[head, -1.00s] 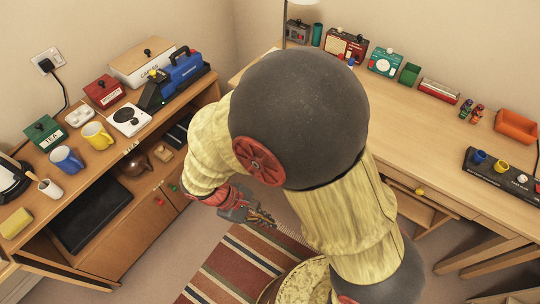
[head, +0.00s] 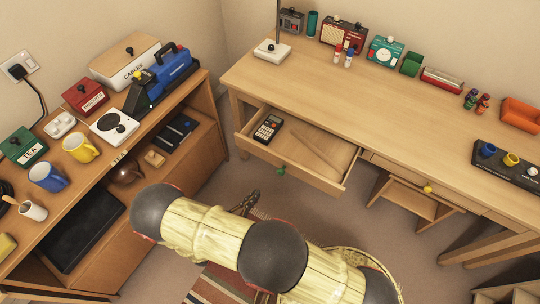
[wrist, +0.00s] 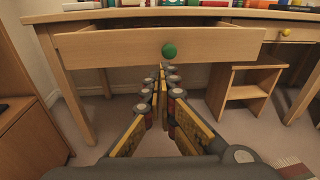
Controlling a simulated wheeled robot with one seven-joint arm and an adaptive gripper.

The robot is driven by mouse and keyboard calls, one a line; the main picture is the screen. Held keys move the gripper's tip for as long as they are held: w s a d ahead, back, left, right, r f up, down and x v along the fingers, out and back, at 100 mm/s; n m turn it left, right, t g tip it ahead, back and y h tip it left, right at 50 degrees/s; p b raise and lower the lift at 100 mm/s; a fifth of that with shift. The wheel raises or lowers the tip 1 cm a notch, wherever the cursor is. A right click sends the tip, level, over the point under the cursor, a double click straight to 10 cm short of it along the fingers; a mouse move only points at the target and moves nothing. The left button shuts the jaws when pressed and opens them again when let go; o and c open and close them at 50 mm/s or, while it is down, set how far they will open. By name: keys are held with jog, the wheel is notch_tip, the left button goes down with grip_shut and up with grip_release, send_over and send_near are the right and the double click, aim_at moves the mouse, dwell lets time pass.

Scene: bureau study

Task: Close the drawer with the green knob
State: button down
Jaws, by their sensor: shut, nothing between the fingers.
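The drawer with the green knob (head: 322,184) stands pulled out of the desk, on the left of the head view. Its green knob (head: 281,171) is on the middle of the front, and a dark calculator (head: 268,128) lies inside. In the wrist view, the drawer front (wrist: 110,47) spans the upper picture, with the knob (wrist: 169,50) just above my fingertips. My gripper (head: 253,194) is shut and empty, pointing towards the desk in front of the drawer. In the wrist view its fingertips (wrist: 163,72) meet below the knob; I cannot tell whether they touch the drawer.
The desk has another drawer with a yellow knob (head: 428,188) to the right, which looks shut. A wooden stool (head: 410,203) stands under it. A low cabinet (head: 175,172) with mugs and boxes is on the left.

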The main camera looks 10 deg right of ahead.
jog(key=w+a+r+t+y, duration=0.1)
jog(key=w+a+r+t, duration=0.1)
jog(key=w+a, duration=0.1)
jog(key=b, duration=0.4)
send_near(270, 155)
jog(key=shift+n, duration=0.4)
jog(key=x, duration=0.5)
jog(key=shift+w+d, duration=0.15)
jog(key=shift+d, duration=0.05)
jog(key=shift+w+d+r, duration=0.15)
jog(key=shift+w+d, duration=0.2)
jog(key=shift+w, duration=0.2)
jog(key=shift+w+d, duration=0.1)
